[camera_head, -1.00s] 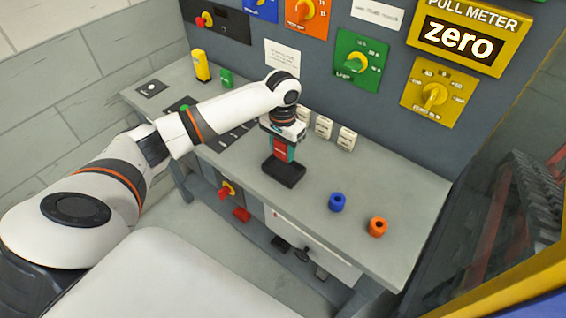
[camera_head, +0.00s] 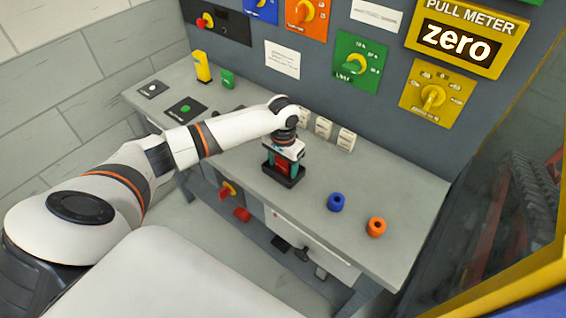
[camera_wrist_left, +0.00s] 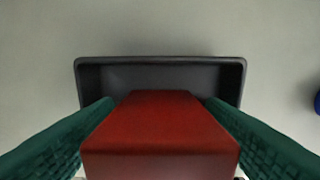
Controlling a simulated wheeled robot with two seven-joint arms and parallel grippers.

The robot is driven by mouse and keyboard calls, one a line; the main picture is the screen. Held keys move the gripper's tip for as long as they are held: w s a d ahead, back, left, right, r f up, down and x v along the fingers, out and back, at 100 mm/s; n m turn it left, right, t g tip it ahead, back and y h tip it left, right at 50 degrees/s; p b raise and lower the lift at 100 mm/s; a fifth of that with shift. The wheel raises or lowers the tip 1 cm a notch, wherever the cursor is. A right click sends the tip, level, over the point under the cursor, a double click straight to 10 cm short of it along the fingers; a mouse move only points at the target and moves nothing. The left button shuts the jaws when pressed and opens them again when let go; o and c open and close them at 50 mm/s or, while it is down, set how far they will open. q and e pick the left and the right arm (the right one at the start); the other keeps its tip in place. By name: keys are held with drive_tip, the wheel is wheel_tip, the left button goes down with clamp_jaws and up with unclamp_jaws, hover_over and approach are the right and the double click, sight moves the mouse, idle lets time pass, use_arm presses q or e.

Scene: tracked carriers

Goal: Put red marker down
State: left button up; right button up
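The red marker (camera_head: 282,167) is a red block, upright between the teal fingers of my left gripper (camera_head: 283,165). In the left wrist view the red marker (camera_wrist_left: 160,125) fills the space between both fingers, which lie along its sides. It stands in or just above a shallow black tray (camera_head: 288,182) on the bench; whether its underside touches the tray is hidden. The tray's raised rim (camera_wrist_left: 160,60) shows behind the marker in the wrist view. My right gripper is not in view.
Pale switch boxes (camera_head: 323,127) stand behind the arm.

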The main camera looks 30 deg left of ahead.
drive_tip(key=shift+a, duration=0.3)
use_arm(q)
drive_tip(key=shift+r, duration=0.55)
wheel_tip(320, 180, up, 11)
drive_tip(key=shift+r+b, duration=0.15)
drive_tip(key=shift+b, duration=0.45)
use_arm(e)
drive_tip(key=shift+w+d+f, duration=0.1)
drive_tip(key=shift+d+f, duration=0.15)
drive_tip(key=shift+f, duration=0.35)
